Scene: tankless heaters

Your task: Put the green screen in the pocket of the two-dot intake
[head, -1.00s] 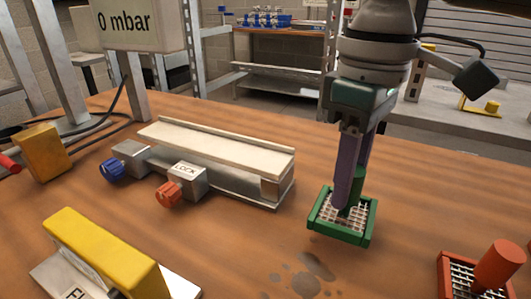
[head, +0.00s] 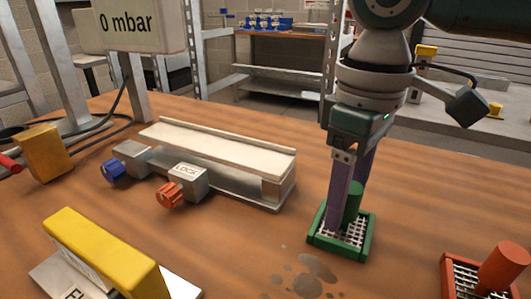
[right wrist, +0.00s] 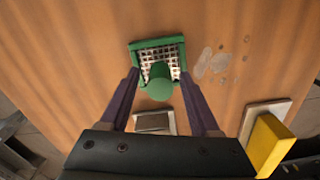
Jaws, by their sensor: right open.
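The green screen (head: 338,248) is a square green frame with metal mesh and an upright green handle (head: 353,203). It appears to rest flat on the wooden table, right of centre in the head view. My right gripper (head: 345,212) points down over it with its fingers apart on either side of the handle. In the right wrist view the open gripper (right wrist: 160,74) shows the handle (right wrist: 160,84) between the fingers, with a gap at each side. The green screen (right wrist: 158,45) lies beyond it. No dot marks are legible, so I cannot tell the two-dot intake. My left gripper is not in view.
A metal unit with a pale top (head: 215,147), a LOCK block (head: 185,183) and blue and orange knobs stands left of the screen. A yellow block (head: 100,255) on a plate is front left. A red-handled screen (head: 490,275) is front right. Table near the stains is clear.

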